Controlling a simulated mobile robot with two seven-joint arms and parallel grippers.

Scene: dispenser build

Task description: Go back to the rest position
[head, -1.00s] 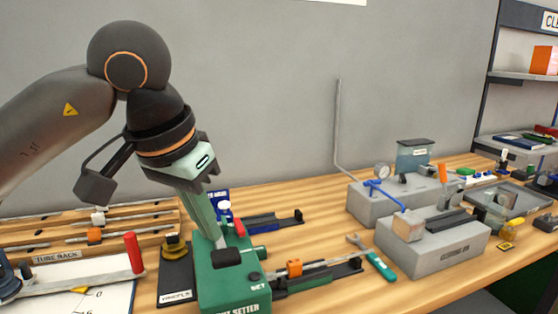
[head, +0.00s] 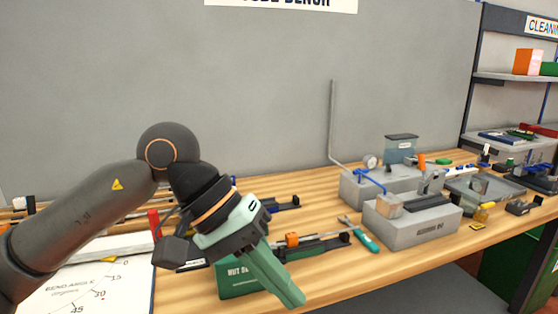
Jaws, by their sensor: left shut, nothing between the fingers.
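My left gripper (head: 290,300) is pale green and comes in from the left on a dark arm. Its fingers are together and empty, pointing down and to the right. It hangs in front of the green nut setter box (head: 236,284) and hides much of it. I cannot tell its exact gap to the box. My right gripper is not in view.
A bend-angle board (head: 95,285) lies at the left, partly behind my arm. A tube rail with an orange piece (head: 291,240) and a green-handled wrench (head: 367,240) lie right of the gripper. A grey gluing jig (head: 415,228) stands further right. Bare wood shows at the front.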

